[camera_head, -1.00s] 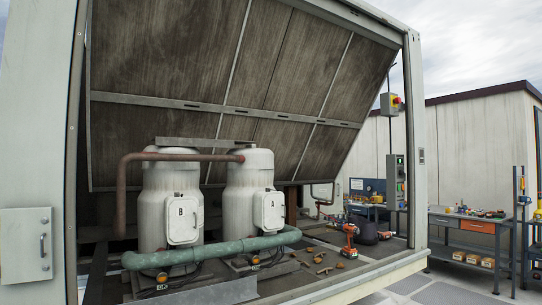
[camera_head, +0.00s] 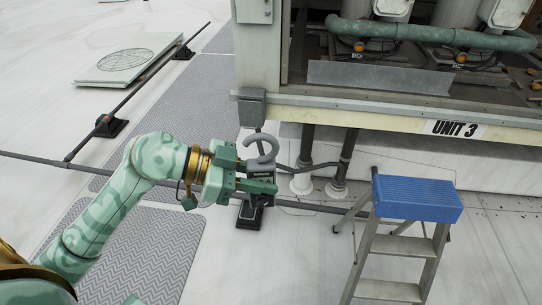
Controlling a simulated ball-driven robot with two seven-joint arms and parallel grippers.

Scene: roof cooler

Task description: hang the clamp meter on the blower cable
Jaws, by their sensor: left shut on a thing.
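The clamp meter (camera_head: 262,153) is dark grey with a curved hook-like jaw on top. My left gripper (camera_head: 255,173) is shut on its body and holds it roughly upright, jaw uppermost, in front of the unit's lower left corner. Dark cables or pipes (camera_head: 310,166) run behind and beside the meter below a grey box (camera_head: 251,109). I cannot tell which is the blower cable, nor whether the meter's jaw touches any line.
A stepladder with a blue top (camera_head: 416,197) stands to the right of the meter. The cooler's edge labelled UNIT 3 (camera_head: 456,129) runs above. A long dark pipe (camera_head: 98,172) crosses low behind my arm. Grey walkway mats (camera_head: 150,250) lie on the white roof.

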